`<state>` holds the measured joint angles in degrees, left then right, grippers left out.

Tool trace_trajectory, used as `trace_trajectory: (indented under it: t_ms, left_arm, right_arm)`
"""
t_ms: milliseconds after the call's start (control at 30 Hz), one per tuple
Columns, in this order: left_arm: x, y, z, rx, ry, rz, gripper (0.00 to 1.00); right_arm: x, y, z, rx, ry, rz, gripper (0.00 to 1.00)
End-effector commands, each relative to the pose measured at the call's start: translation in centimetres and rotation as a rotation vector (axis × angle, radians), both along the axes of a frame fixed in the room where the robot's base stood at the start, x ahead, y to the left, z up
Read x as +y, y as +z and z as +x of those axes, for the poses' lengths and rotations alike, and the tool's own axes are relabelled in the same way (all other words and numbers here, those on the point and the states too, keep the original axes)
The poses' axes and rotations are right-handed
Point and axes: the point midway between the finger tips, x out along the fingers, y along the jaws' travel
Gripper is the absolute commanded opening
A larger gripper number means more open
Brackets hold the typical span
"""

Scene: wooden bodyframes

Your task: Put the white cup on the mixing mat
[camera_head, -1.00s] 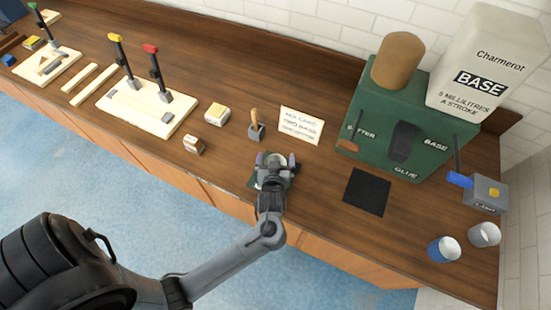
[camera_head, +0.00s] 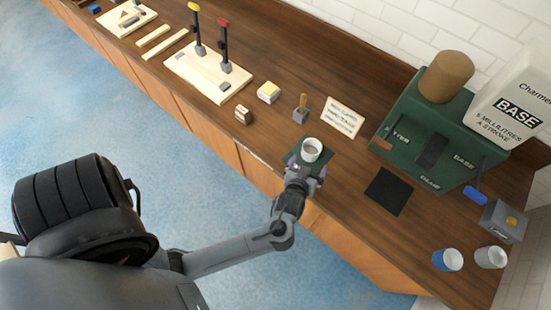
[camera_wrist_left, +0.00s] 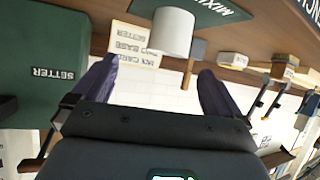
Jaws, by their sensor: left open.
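The white cup (camera_head: 311,149) stands upright on the dark green mixing mat (camera_head: 326,160) near the counter's front edge. In the left wrist view, the cup (camera_wrist_left: 172,32) appears upside down because of the camera's tilt, on the mat (camera_wrist_left: 212,10) with part of its "MIXING" lettering showing. My left gripper (camera_head: 306,170) is at the front side of the cup, its fingers apart and nothing held. In the left wrist view, the open fingers (camera_wrist_left: 154,72) are clear of the cup. My right gripper is not in view.
A mix card (camera_head: 343,117) and a wooden-handled tool (camera_head: 301,109) stand behind the mat. A black pad (camera_head: 388,191) lies to its right, before the green dispenser (camera_head: 410,133). A blue cup (camera_head: 447,259) and a pale cup (camera_head: 490,257) stand at the right end.

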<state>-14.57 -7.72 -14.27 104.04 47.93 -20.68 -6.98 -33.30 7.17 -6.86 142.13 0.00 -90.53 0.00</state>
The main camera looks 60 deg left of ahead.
Motion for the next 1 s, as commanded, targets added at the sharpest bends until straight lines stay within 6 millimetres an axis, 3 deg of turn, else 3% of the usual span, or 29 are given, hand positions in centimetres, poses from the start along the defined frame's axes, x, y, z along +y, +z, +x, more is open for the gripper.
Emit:
trace_trajectory:
  t_ms: [167, 367, 500, 600, 767, 1000]
  left_arm:
    - [-1.9, 0.5, -2.2, 0.149, -0.219, -0.140, 1.00]
    - [-4.5, 2.4, -8.6, 0.428, -0.498, -0.196, 1.00]
    - [-5.0, 4.0, -13.5, 0.617, -0.626, -0.160, 1.00]
    - [-4.8, 4.8, -16.0, 0.716, -0.676, -0.126, 1.00]
    - [-4.6, 5.5, -18.0, 0.792, -0.708, -0.096, 1.00]
    - [-4.5, 5.6, -18.1, 0.799, -0.710, -0.094, 1.00]
  right_arm:
    - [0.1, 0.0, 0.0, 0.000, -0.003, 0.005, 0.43]
    - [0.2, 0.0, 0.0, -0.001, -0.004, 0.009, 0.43]
    - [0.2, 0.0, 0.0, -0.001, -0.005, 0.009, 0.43]
    - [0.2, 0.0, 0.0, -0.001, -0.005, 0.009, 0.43]
    - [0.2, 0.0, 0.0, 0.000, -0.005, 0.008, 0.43]
    - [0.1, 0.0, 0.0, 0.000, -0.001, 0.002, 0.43]
